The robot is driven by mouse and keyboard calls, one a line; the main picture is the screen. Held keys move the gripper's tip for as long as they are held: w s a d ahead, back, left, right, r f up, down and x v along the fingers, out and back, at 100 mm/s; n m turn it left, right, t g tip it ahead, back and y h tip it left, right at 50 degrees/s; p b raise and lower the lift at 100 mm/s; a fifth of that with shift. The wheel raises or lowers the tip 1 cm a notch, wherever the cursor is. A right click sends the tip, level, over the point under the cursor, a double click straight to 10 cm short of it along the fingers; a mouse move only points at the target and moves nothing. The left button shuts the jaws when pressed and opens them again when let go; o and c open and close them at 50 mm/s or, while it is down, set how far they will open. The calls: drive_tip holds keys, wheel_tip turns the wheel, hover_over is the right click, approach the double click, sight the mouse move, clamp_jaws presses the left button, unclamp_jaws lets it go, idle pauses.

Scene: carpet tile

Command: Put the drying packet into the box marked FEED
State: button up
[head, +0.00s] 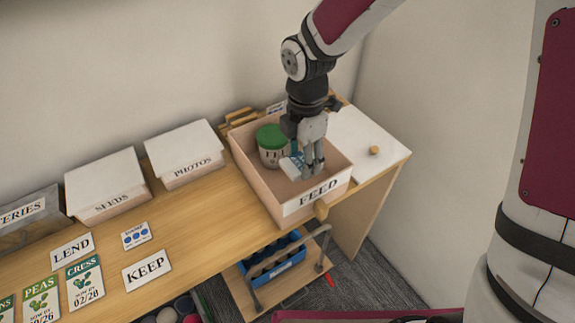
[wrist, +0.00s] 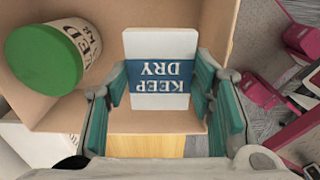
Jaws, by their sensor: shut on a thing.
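The drying packet (wrist: 160,45) is white with a blue band reading KEEP DRY. My gripper (head: 310,168) is shut on it, with a finger on each side of the packet in the wrist view (wrist: 163,95). The packet (head: 291,166) also shows beside my fingers in the head view, partly hidden. The FEED box (head: 268,194) is an open, tan box at the right end of the bench. My gripper and the packet are inside or just over its opening; I cannot tell whether the packet touches the floor of the box.
A jar with a green lid (head: 271,140) stands in the box's left part. A white lid with a knob (head: 375,149) lies to the right. SEEDS (head: 105,185) and PHOTOS (head: 185,152) boxes stand left. KEEP (head: 147,270) and LEND (head: 72,249) cards lie on the bench.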

sight(300, 191)
drive_tip(key=shift+w+f, duration=0.2)
drive_tip(key=shift+f, duration=0.15)
drive_tip(key=shift+f+p, duration=0.3)
drive_tip(key=shift+f, duration=4.45)
drive_tip(key=o, duration=1.1)
drive_tip(key=shift+f, duration=0.15)
drive_tip(key=shift+o, duration=0.2)
